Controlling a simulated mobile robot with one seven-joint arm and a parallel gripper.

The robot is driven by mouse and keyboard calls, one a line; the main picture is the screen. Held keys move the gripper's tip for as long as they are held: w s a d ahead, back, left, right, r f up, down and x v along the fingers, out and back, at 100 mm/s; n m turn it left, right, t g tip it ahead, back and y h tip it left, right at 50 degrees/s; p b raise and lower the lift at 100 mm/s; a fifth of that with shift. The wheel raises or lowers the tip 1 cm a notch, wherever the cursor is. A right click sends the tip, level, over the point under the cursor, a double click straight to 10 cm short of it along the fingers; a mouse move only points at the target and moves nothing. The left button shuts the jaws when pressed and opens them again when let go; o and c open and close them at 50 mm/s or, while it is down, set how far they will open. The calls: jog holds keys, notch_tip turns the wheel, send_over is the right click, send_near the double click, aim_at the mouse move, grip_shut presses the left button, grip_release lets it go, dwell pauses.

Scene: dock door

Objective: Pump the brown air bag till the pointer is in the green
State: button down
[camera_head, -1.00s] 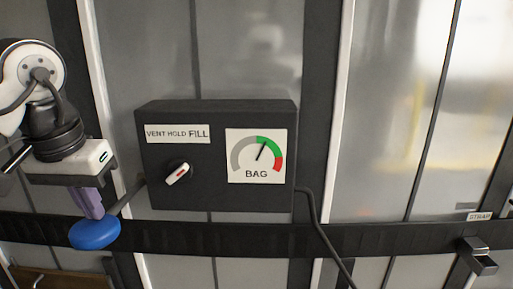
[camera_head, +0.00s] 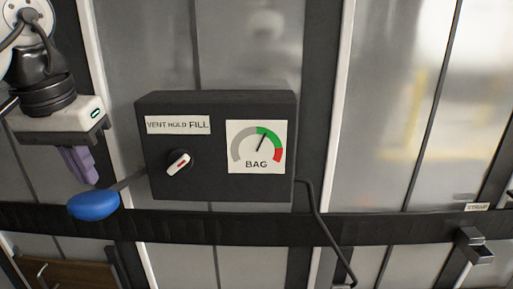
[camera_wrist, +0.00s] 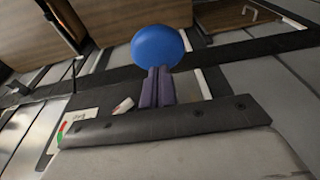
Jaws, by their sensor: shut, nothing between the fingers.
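A dark control box (camera_head: 220,190) carries a BAG gauge (camera_head: 256,148). Its pointer is in the green, near the grey end. A lever with a blue end (camera_head: 93,205) sticks out from the box's left side; the blue end also shows in the wrist view (camera_wrist: 157,46). My gripper (camera_head: 91,181) has its purple fingers shut with nothing between them. The fingertips are just above the blue end, with a small gap in the head view. The selector knob (camera_head: 179,163) points up right, toward FILL. I cannot make out the brown air bag for certain.
A black strap band (camera_head: 230,228) crosses below the box, with a buckle (camera_head: 474,245) at the right. A hose (camera_head: 316,215) runs down from the box. A brown wooden panel with a handle (camera_head: 75,275) is at lower left. Grey door panels stand behind.

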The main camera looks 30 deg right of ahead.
dwell(0.3)
jog(key=shift+r, duration=2.5)
